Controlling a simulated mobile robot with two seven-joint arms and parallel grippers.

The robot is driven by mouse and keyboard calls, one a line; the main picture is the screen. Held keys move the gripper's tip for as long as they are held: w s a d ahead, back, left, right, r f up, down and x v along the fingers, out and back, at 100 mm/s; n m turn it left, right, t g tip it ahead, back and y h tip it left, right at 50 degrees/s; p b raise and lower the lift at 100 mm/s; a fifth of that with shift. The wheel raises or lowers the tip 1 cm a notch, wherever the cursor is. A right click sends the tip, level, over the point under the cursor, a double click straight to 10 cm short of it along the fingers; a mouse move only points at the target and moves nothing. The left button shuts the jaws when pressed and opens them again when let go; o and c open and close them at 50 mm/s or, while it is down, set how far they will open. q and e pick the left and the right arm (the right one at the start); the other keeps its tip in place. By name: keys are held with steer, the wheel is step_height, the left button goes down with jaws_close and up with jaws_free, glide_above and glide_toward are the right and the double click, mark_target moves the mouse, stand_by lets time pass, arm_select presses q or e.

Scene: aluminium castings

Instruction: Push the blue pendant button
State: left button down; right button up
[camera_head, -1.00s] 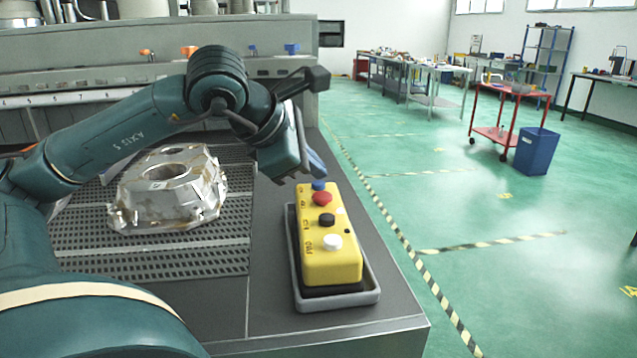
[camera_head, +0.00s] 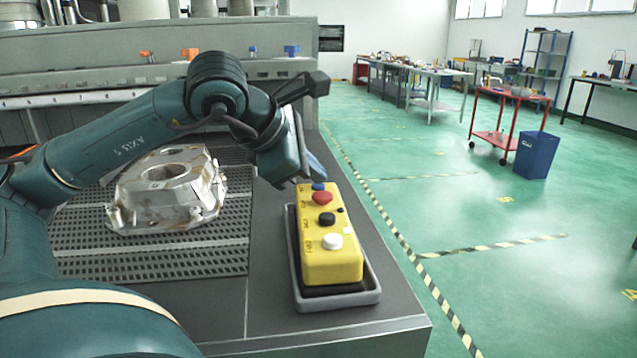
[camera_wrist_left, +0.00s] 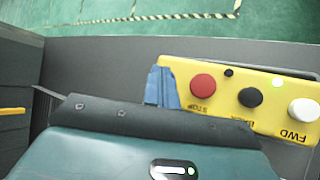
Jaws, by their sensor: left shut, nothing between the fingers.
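The yellow pendant (camera_head: 330,259) lies in a grey tray (camera_head: 364,297) on the dark bench top. Its blue button (camera_head: 318,187) is at the far end, beyond a red button (camera_head: 322,198), a black button (camera_head: 326,219) and a white button (camera_head: 332,241). My left gripper (camera_head: 318,178) is shut and empty, its blue fingertips right at the blue button. In the left wrist view the fingers (camera_wrist_left: 162,87) lie over the pendant's end beside the red button (camera_wrist_left: 203,85) and hide the blue button. I cannot tell whether they press it. My right gripper is not in view.
A silver aluminium casting (camera_head: 168,190) sits on the perforated mat left of the pendant. The bench's right edge is close to the tray, with open green floor beyond. A blue bin (camera_head: 536,155) and red cart (camera_head: 496,140) stand far off.

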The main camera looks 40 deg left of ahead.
mark_target(312, 191)
arm_select(q)
steer(key=shift+r+p, duration=0.8)
steer(key=shift+r, duration=0.05)
step_height(312, 191, up, 5)
steer(key=p, duration=0.5)
stand_by(0.8)
